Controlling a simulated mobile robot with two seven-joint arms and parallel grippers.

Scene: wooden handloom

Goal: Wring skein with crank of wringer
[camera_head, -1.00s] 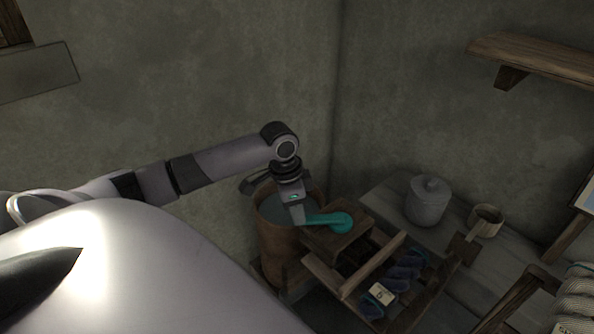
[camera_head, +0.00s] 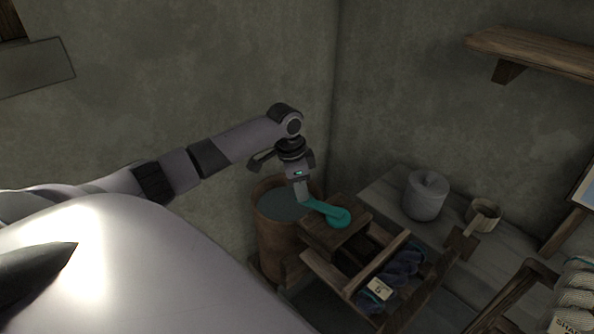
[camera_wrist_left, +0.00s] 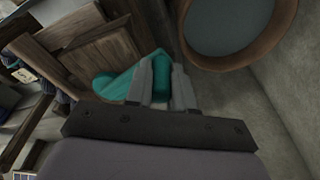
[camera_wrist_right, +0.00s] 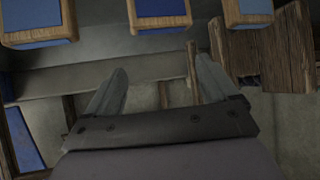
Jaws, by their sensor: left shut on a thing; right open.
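The teal crank (camera_head: 331,213) sits on the wooden wringer (camera_head: 350,238) beside the barrel. My left gripper (camera_head: 302,196) is shut on the crank's handle end, above the barrel's right edge. In the left wrist view the handle (camera_wrist_left: 162,68) stands between the two fingers, and the teal arm (camera_wrist_left: 118,84) runs left from it. A dark blue skein (camera_head: 400,268) with a pale tag lies in the wooden frame right of the wringer; it does not visibly touch the crank. My right gripper (camera_wrist_right: 158,92) shows only in its own wrist view, open, with no thing held between its fingers.
The wooden barrel (camera_head: 272,235) holds grey-blue liquid. A lidded grey pot (camera_head: 425,195) and a wooden mug (camera_head: 483,214) stand on the bench behind. A wall shelf (camera_head: 540,60) is at upper right. Blue-topped wooden blocks (camera_wrist_right: 160,14) lie near my right gripper.

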